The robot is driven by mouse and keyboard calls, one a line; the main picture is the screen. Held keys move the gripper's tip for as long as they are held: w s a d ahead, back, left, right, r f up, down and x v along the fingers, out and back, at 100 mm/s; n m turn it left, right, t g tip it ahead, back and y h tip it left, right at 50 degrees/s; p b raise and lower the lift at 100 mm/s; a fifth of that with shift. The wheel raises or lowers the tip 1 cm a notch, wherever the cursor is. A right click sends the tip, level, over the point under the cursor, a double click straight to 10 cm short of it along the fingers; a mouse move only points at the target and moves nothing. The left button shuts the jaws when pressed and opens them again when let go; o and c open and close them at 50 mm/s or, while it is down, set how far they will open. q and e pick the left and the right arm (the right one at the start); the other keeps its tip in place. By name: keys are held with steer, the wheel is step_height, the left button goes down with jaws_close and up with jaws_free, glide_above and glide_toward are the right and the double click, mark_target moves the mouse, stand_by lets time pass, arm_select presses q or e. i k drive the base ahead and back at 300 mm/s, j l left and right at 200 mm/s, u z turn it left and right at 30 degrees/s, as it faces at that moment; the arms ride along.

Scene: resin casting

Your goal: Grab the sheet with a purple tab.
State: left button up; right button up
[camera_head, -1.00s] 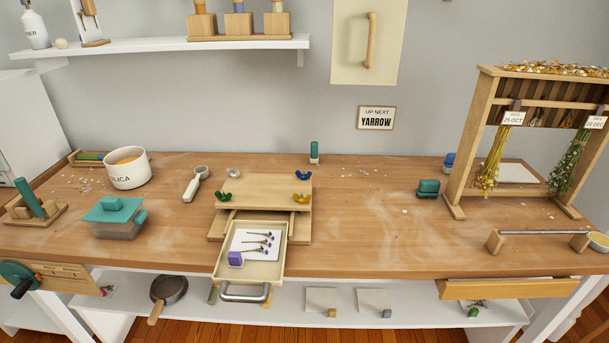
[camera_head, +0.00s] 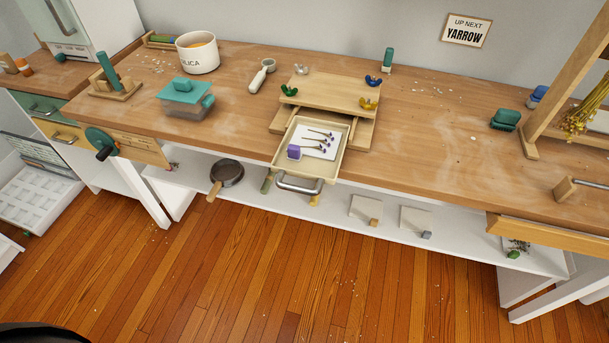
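A white sheet (camera_head: 325,147) with a purple tab (camera_head: 294,152) lies in the small open drawer tray (camera_head: 279,155) that sticks out from the wooden press (camera_head: 331,90) on the workbench. Several dried purple flower stems (camera_head: 314,143) lie on the sheet. The tab is a purple block at the sheet's front left corner. The tray has a grey metal handle (camera_head: 300,185) at its front. Neither of my grippers shows in the head view.
The wooden workbench (camera_head: 430,140) has a white lower shelf (camera_head: 330,209) with a pan (camera_head: 227,173) and two pale sheets with tan and grey tabs (camera_head: 365,207). A teal-lidded container (camera_head: 187,97) and white pot (camera_head: 197,52) stand left. The floor (camera_head: 270,270) in front is clear.

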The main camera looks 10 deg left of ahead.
mark_target(315, 142)
steer(key=z, duration=0.35)
steer(key=j+z, duration=0.95)
steer(key=k+j+z, duration=0.15)
steer(key=j+z, duration=0.3)
steer(key=j, duration=0.15)
